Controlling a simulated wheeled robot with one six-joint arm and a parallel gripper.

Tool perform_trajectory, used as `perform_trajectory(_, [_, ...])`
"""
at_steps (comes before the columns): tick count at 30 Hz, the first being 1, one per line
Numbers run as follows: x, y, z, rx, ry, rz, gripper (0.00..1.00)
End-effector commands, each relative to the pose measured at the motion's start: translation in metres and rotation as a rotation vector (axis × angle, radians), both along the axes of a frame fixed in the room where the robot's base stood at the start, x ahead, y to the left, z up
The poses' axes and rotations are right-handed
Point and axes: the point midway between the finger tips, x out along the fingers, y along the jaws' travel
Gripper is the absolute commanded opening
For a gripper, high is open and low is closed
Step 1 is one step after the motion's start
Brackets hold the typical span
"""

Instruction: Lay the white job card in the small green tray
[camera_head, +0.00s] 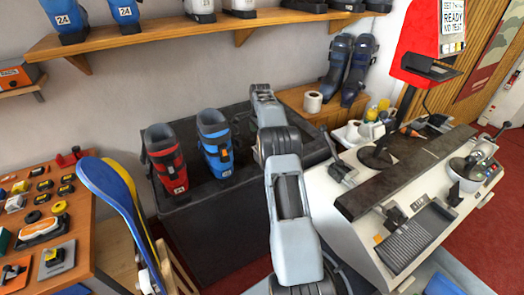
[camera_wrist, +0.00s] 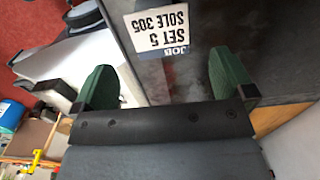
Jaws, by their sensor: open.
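The white job card (camera_wrist: 160,28) is at the top of the wrist view, printed "SET 5 SOLE 305" upside down, with a dark "JOB" strip on its edge. In the head view my arm hides the gripper, and I cannot make out the card there. I see no small green tray in either view.
In the head view, a red boot (camera_head: 168,165) and a blue boot (camera_head: 215,150) stand on a dark bench (camera_head: 200,225). Blue and yellow skis (camera_head: 110,190) lean beside the left wooden bench. A white machine (camera_head: 345,215) stands at right. A boot shelf (camera_head: 190,34) hangs above.

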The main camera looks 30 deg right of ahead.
Motion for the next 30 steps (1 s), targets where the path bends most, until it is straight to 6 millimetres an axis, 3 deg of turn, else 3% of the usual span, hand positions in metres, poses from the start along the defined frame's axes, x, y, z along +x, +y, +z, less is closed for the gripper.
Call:
perform_trajectory(11, [0.000,0.001,-0.026,0.001,0.001,0.004,1.00])
perform_trajectory(21, [-0.002,-0.003,-0.066,0.000,0.000,0.006,1.00])
perform_trajectory(30, [-0.002,-0.003,-0.072,0.000,-0.001,0.006,1.00])
